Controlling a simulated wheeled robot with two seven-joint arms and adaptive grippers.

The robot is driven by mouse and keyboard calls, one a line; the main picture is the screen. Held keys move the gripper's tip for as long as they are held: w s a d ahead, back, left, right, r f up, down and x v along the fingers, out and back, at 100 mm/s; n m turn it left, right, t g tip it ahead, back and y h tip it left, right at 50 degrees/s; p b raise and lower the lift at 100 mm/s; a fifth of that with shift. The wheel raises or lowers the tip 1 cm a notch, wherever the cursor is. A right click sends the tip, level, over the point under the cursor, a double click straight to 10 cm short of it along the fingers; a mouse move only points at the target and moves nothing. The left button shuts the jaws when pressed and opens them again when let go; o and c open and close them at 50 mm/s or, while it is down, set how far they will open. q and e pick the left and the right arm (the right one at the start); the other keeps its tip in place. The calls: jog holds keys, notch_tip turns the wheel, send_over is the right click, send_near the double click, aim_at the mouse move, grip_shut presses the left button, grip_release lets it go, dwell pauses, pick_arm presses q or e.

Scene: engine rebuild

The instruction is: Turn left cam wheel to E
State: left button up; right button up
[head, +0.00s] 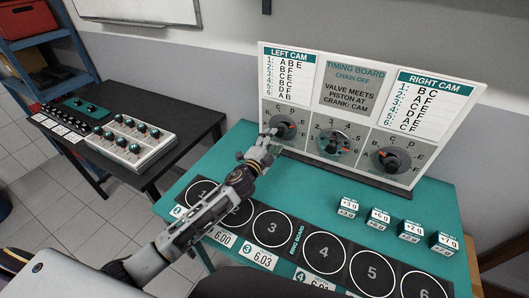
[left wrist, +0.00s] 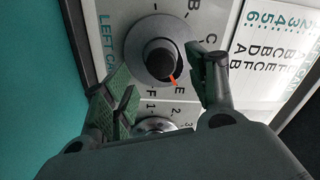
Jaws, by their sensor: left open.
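The left cam wheel (head: 284,126) is a dark knob on a grey dial, at the left of the upright timing board. It also shows in the left wrist view (left wrist: 160,58), where its orange pointer (left wrist: 172,81) points close to the letter E (left wrist: 179,87). My left gripper (head: 266,142) is at the board, just in front of this wheel. In the left wrist view its two fingers (left wrist: 160,78) are open, one on each side of the knob, with gaps visible. Whether either fingertip touches the dial I cannot tell. My right gripper is not in view.
The crank dial (head: 332,143) and the right cam wheel (head: 391,160) sit to the right on the same board. Small labelled blocks (head: 381,217) stand on the teal table (head: 205,160). A mat with numbered circles (head: 273,228) lies in front. A dark side table (head: 170,105) stands left.

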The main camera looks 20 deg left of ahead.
pick_arm(q)
jog(key=s+a, duration=0.1)
jog(key=s, duration=0.5)
dwell(0.3)
jog(key=shift+a, duration=0.1)
jog(key=shift+r, duration=0.2)
dwell(0.4)
notch_tip(320, 180, up, 9)
jog(key=p, duration=0.9)
